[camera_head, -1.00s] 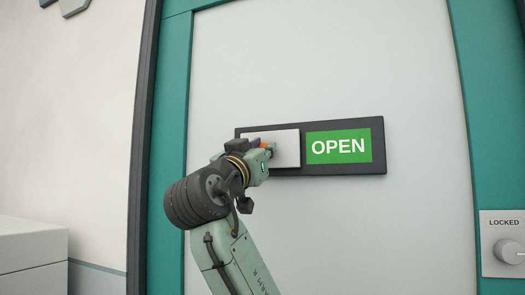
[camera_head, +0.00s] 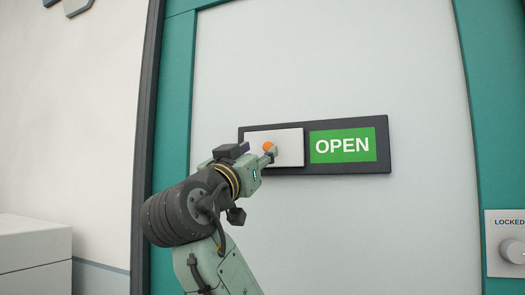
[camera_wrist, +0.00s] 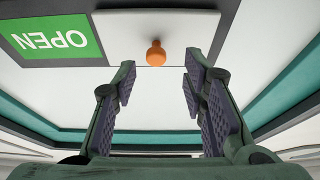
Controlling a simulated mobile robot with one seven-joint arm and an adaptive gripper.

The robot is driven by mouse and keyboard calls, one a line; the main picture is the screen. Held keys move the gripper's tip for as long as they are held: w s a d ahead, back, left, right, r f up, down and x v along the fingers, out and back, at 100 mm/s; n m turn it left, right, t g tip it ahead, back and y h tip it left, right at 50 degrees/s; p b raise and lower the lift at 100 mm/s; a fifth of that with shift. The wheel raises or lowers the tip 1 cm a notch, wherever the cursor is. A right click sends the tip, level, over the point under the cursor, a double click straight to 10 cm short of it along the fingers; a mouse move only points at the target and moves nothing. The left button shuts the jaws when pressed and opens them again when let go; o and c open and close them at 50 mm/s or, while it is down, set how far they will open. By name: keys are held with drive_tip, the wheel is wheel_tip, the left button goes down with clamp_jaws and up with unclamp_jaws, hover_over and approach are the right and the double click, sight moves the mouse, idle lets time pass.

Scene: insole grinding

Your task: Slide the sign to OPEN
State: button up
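The sign is a dark frame (camera_head: 383,150) on the pale door, with a white sliding panel (camera_head: 290,143) over its left half. The green OPEN field (camera_head: 342,145) shows on the right half. An orange knob (camera_head: 268,146) sticks out of the white panel. In the wrist view the knob (camera_wrist: 156,54) stands beyond my fingertips, between their lines and apart from them. My gripper (camera_wrist: 158,85) is open and empty, with its two fingers spread. In the head view my gripper (camera_head: 270,155) is in front of the white panel, close to the knob.
A lock plate marked LOCKED with a round knob (camera_head: 512,251) is at the right edge on the teal door frame (camera_head: 170,110). A white cabinet (camera_head: 35,255) stands at the lower left. The door surface around the sign is clear.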

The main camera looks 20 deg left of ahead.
drive_tip(key=v, duration=0.7)
drive_tip(key=shift+s+f, duration=0.2)
drive_tip(key=shift+s, duration=0.1)
